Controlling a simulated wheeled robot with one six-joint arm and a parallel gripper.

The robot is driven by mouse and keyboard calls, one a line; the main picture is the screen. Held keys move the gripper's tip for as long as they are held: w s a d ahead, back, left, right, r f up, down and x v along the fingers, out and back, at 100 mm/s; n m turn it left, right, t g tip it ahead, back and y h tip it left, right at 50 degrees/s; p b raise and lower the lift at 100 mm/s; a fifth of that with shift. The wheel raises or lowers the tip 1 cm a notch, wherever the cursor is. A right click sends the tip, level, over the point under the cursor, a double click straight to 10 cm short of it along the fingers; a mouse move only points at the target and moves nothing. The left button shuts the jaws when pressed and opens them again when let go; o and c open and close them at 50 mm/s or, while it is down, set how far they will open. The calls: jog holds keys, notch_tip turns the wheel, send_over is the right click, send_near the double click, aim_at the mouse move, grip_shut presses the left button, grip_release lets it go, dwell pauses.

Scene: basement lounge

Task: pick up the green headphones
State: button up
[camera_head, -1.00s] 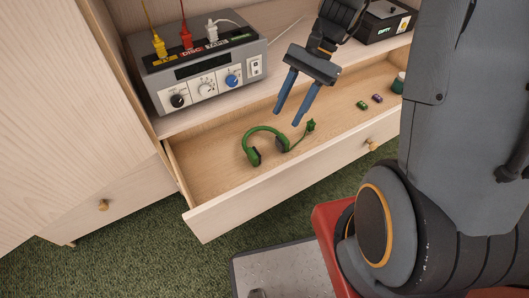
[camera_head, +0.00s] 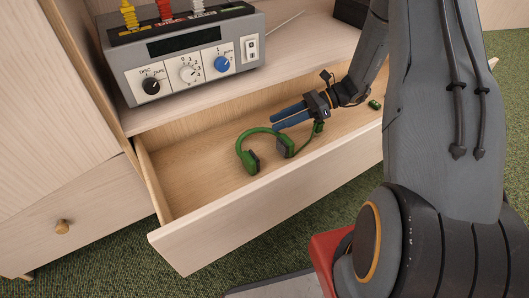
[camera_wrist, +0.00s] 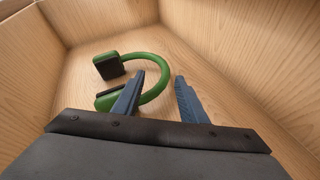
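The green headphones (camera_head: 240,150) lie in the open wooden drawer, with a green band and dark ear pads. A thin green cord with a plug runs off to their right. In the wrist view the headphones (camera_wrist: 162,78) lie ahead of the fingers, and the left finger overlaps the near ear cup and the band. My gripper (camera_head: 274,121) is inside the drawer just right of the headphones, pointing left. In the wrist view my gripper (camera_wrist: 160,82) has its fingers apart with only drawer floor and part of the band beyond them. I cannot tell whether a finger touches the band.
The open drawer (camera_head: 235,222) has walls close around my gripper. A grey device (camera_head: 185,60) with knobs and plugs stands on the shelf above. A small green item (camera_head: 375,104) lies in the drawer to the right, near my arm.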

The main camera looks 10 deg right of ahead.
jog(key=b+x, duration=0.1)
jog(key=x, duration=0.2)
jog(key=b+x, duration=0.2)
jog(key=x, duration=0.2)
jog(key=shift+w+a+f, duration=0.15)
jog(key=shift+w+a, duration=0.1)
grip_shut()
